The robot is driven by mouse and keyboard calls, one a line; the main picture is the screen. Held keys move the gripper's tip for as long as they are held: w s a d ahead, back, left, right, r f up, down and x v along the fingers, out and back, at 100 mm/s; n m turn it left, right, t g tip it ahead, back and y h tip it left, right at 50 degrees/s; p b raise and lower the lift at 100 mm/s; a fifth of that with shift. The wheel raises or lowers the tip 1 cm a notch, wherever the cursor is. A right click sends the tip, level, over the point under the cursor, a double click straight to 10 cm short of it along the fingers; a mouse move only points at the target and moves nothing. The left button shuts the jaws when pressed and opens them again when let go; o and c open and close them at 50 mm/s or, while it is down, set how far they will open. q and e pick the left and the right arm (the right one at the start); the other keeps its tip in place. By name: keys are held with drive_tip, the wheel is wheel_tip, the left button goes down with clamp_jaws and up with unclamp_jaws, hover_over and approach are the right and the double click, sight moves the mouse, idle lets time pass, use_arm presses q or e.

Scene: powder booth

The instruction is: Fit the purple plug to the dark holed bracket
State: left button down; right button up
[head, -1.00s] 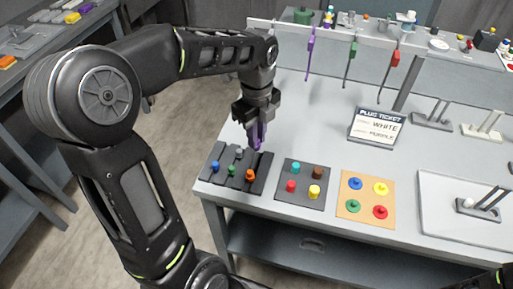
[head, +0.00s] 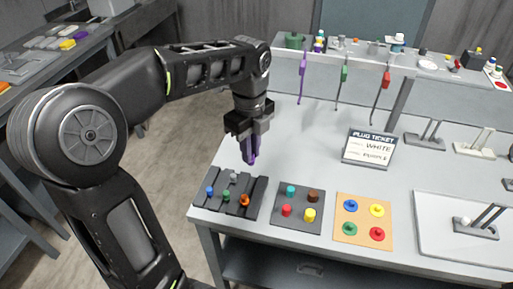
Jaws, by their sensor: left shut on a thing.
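My left gripper (head: 250,158) points down just behind the dark grooved plug rack (head: 262,199) and is shut on a purple piece, the purple plug (head: 250,149). The fingers hide much of it; its tip seems clear of the rack and table. A dark bracket (head: 489,216) with a slanted arm lies on the pale tray at the right, with a white round piece at its left end. Another dark bracket (head: 425,140) stands behind, next to a cream one (head: 474,147). Their holes are too small to make out. My right gripper is out of view.
The rack holds blue, green, orange and grey plugs. Beside it are a dark board (head: 298,222) and a tan board (head: 364,239) with coloured pieces. The pale tray (head: 435,238) is at the right. Coloured tools hang behind. The table middle is clear.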

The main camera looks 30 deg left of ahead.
use_arm(q)
drive_tip(key=shift+w+d+f+n, duration=0.15)
drive_tip(key=shift+w+d+n, duration=0.25)
drive_tip(key=shift+n, duration=0.2)
drive_tip(key=w+d+f+n, duration=0.2)
drive_tip(key=w+d+n, duration=0.3)
drive_tip(key=n, duration=0.4)
drive_tip(key=w+d+f+n, duration=0.2)
drive_tip(key=w+d+n, duration=0.2)
drive_tip(key=n, duration=0.5)
drive_tip(key=d, duration=0.2)
drive_tip(key=shift+w+d+f+n, duration=0.3)
drive_tip(key=shift+w+d+n, duration=0.05)
drive_tip(key=shift+n, duration=0.05)
